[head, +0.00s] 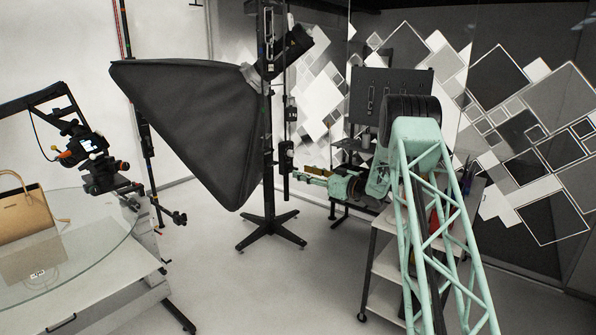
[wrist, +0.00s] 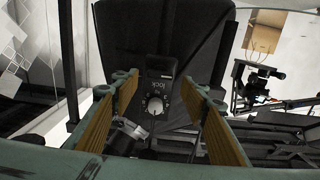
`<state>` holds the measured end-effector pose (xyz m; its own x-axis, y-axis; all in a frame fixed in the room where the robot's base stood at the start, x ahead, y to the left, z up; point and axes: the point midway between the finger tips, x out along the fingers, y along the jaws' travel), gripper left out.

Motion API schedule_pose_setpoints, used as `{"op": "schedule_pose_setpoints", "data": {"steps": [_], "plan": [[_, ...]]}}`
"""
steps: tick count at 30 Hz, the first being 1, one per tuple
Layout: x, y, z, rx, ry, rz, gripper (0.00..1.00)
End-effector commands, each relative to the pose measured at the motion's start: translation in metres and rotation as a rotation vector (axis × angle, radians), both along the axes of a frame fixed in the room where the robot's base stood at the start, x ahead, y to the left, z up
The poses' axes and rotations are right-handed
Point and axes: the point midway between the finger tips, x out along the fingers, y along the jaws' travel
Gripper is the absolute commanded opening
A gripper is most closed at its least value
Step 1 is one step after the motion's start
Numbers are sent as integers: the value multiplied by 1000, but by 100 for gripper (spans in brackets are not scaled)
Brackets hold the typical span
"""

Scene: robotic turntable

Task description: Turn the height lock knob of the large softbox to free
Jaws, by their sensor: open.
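The large softbox (head: 200,125) is a big black hood hanging tilted on a black stand (head: 268,190) in the head view. In the wrist view its height lock knob (wrist: 155,105) is a small round grey knob on a dark plate (wrist: 157,77) with the word "lock" printed on it. I cannot tell which way the knob is set. My gripper (head: 303,173) is open beside the stand. In the wrist view my gripper (wrist: 158,84) has its two tan-padded fingers on either side of the knob, apart from it. In the head view I cannot make out the knob.
A glass turntable (head: 100,245) with a tan handbag (head: 24,212) and a camera rig (head: 95,160) is at the left. A shelf cart (head: 385,262) stands under my arm. The floor around the stand's feet is clear.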

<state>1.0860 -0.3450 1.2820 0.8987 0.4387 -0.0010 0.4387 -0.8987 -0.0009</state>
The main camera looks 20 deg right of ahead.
Motion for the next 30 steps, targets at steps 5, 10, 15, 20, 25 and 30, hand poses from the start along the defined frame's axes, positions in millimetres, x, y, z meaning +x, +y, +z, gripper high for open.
{"op": "schedule_pose_setpoints", "data": {"steps": [5,10,15,20,25,30], "plan": [[18,9,1,0,-2,1,41],[28,13,1,0,-1,0,41],[31,15,0,0,-1,-1,41],[31,15,0,0,-1,-1,41],[31,15,1,0,-1,0,35],[31,15,1,0,-1,0,19]]}}
